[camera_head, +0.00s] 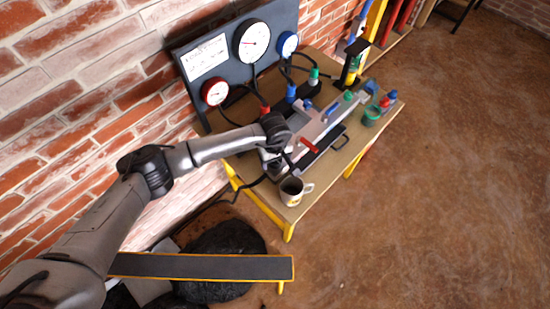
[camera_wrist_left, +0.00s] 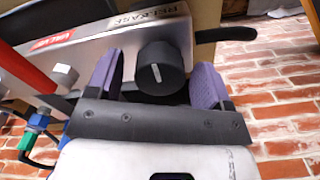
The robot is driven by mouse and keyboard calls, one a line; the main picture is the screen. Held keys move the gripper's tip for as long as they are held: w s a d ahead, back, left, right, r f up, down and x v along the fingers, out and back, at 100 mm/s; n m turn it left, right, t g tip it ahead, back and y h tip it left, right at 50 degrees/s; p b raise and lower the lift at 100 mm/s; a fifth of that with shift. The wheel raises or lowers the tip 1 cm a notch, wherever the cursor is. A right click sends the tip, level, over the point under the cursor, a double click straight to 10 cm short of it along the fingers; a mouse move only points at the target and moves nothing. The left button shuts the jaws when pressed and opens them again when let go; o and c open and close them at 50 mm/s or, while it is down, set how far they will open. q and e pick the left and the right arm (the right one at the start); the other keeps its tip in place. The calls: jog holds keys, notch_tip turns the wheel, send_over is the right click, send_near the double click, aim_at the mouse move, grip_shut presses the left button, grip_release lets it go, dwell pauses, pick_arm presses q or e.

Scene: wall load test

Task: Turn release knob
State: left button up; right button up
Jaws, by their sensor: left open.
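The release knob (camera_wrist_left: 160,70) is a black round knob with a white line, on the end of a grey metal block (camera_wrist_left: 92,55) below a "RELEASE" label (camera_wrist_left: 150,18). My left gripper (camera_wrist_left: 157,80) is open, with one purple finger on each side of the knob. A small gap shows between the knob and the fingers; whether either touches cannot be told. In the head view my left gripper (camera_head: 273,161) is at the near left end of the bench device (camera_head: 318,130), and the knob is hidden there. My right gripper is not in view.
A red lever (camera_wrist_left: 25,70) is left of the knob in the wrist view. A mug (camera_head: 291,191) stands close by on the wooden table (camera_head: 258,186). Gauges (camera_head: 251,41) on a dark panel stand behind, with hoses running to the device. A brick wall is at left.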

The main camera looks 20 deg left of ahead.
pick_arm(q)
jog(key=shift+c, duration=0.5)
jog(key=shift+c, duration=0.8)
jog(key=c, duration=0.7)
jog(key=shift+o, duration=0.2)
